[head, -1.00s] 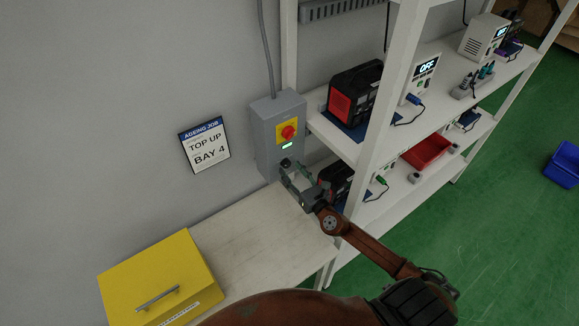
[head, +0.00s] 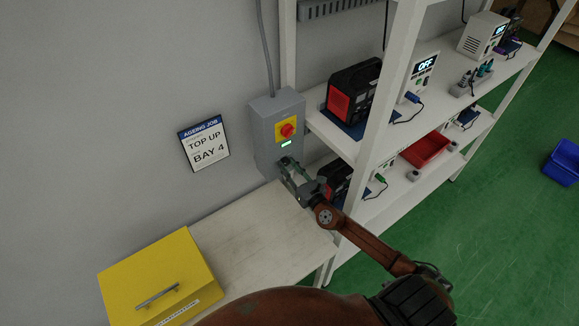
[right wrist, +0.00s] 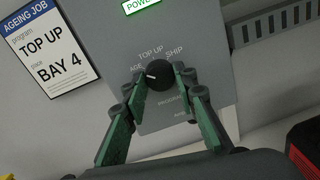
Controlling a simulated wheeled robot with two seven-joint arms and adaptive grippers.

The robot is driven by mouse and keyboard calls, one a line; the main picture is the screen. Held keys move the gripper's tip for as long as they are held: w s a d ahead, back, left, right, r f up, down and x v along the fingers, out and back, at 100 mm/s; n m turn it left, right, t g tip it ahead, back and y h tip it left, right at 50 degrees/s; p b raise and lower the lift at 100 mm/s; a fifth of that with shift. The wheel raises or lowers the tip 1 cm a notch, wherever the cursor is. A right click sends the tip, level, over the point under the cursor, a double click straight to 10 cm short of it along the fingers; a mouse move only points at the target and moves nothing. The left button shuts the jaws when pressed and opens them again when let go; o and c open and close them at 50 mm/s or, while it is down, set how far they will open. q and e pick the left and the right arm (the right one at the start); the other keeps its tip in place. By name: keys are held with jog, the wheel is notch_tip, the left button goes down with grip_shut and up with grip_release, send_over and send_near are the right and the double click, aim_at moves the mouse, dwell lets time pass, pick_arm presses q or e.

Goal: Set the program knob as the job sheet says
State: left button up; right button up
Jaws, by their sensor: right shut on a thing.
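The job sheet (head: 205,145) on the wall reads AGEING JOB, program TOP UP, place BAY 4; it also shows in the right wrist view (right wrist: 48,45). The black program knob (right wrist: 159,76) is on the grey control box (head: 264,140). Labels AGE, TOP UP and SHIP run around its upper side. Its white mark sits on the left part of the knob, pointing roughly toward AGE. My right gripper (right wrist: 158,72) is shut on the knob, one green-padded finger on each side; in the head view it hides the knob. My left gripper is not in view.
A red and yellow switch (head: 287,130) and a lit green power sign (head: 286,143) are above the knob. A white shelf (head: 400,140) with chargers stands close on the right. A yellow case (head: 160,275) lies on the bench (head: 262,235) below.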

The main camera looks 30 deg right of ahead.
jog(key=shift+d, duration=0.1)
jog(key=shift+c, duration=0.7)
jog(key=shift+m, duration=0.4)
jog(key=shift+m+b, duration=0.35)
jog(key=shift+m, duration=1.35)
jog(key=shift+r+m, duration=0.1)
jog(key=shift+m, duration=1.1)
jog(key=shift+m+g, duration=0.3)
jog(key=shift+m, duration=1.2)
